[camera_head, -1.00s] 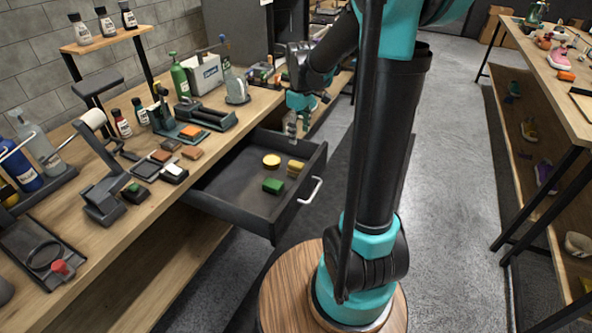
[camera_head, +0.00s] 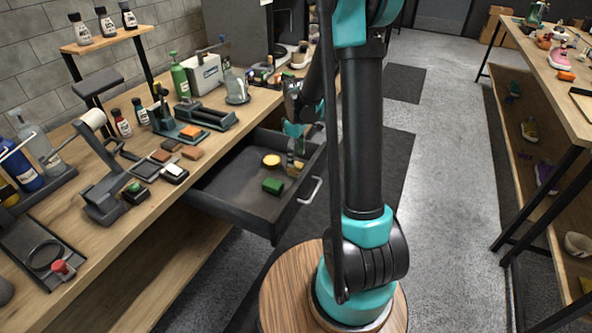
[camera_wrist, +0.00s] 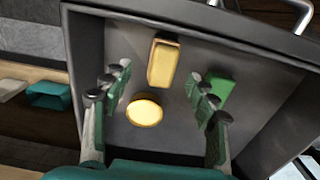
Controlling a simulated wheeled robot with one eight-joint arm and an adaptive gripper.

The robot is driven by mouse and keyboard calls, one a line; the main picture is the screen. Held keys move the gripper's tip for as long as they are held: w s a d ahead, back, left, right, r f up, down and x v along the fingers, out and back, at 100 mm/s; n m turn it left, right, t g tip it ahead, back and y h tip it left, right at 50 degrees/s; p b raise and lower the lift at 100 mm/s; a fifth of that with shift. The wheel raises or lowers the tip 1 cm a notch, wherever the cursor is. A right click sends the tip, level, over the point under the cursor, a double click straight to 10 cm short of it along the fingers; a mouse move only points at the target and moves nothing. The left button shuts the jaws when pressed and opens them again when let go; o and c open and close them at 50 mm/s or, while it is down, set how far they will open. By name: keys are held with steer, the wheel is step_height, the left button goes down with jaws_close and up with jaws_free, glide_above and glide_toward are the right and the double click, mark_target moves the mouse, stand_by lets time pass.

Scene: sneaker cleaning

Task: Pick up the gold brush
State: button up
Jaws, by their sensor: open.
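The gold brush (camera_wrist: 162,63) is a yellow oblong block lying in the open drawer. In the head view the brush (camera_head: 294,168) is partly hidden by my gripper (camera_head: 297,150). In the wrist view my gripper (camera_wrist: 160,88) is open and empty, its fingers spread to the left and right. The brush shows between and just beyond the fingertips, apart from both. My gripper is over the drawer; its exact height above the brush is hard to tell.
The drawer (camera_head: 232,197) also holds a round yellow piece (camera_wrist: 144,112) and a green block (camera_wrist: 219,88), close to the right finger in the wrist view. Its walls surround them. The workbench (camera_head: 150,212) above carries bottles and tools.

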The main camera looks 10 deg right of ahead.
mark_target(296, 163)
steer(key=shift+s+a+f, duration=0.1)
steer(key=shift+s+f, duration=0.05)
steer(key=shift+f, duration=2.6)
steer(key=shift+c, duration=0.4)
jaws_close()
steer(key=shift+r, duration=0.15)
step_height(296, 163, up, 20)
